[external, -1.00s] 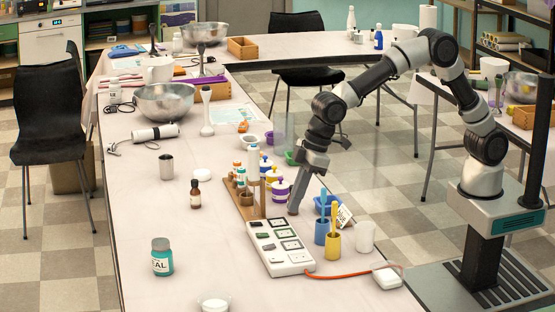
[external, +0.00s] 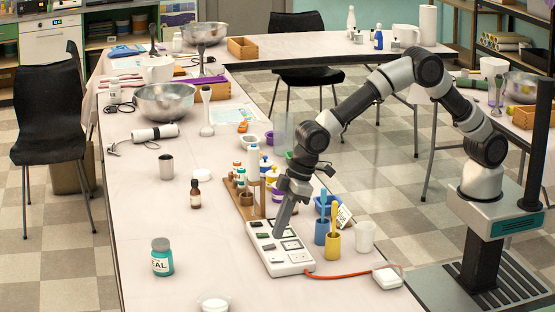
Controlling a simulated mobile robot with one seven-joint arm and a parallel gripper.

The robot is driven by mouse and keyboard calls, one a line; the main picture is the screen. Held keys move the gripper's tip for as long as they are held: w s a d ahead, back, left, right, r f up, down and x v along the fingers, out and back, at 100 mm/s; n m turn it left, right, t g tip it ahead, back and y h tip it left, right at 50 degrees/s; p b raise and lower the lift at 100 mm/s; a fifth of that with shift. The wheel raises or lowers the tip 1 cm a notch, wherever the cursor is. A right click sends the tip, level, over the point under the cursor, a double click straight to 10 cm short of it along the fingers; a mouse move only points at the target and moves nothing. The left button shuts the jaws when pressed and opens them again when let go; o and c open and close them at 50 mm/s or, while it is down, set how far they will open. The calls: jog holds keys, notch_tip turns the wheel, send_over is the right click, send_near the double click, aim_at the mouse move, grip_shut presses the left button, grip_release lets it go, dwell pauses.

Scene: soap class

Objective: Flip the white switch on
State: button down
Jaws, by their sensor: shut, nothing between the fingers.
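The white switch panel (external: 291,268) is a power-strip-like block lying on the table. It has several sockets or rocker switches on top, some green and some pale. An orange-red cord runs from its right end. My gripper (external: 278,234) is shut and empty, pointing down, with its tips at or just above the panel's upper middle part. I cannot tell whether the tips touch it. The fingers hide part of the panel top, and the switch positions are too small to read.
A wooden rack with bottles (external: 244,200) stands just behind the panel. A white box (external: 387,278) is at the cord's end. The table left of the panel is mostly clear.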

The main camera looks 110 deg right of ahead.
aim_at(278, 259)
jog(key=x, duration=0.4)
jog(key=b+x, duration=0.1)
jog(key=x, duration=0.1)
jog(key=shift+s+f, duration=0.15)
jog(key=shift+s, duration=0.2)
jog(key=shift+w+f, duration=0.1)
jog(key=shift+f, duration=0.1)
jog(key=shift+s+f, duration=0.1)
jog(key=shift+s, duration=0.85)
jog(key=w+p+v, duration=0.1)
jog(key=p+v, duration=0.2)
jog(key=v, duration=1.1)
jog(key=shift+r+p, duration=0.25)
jog(key=shift+p, duration=0.05)
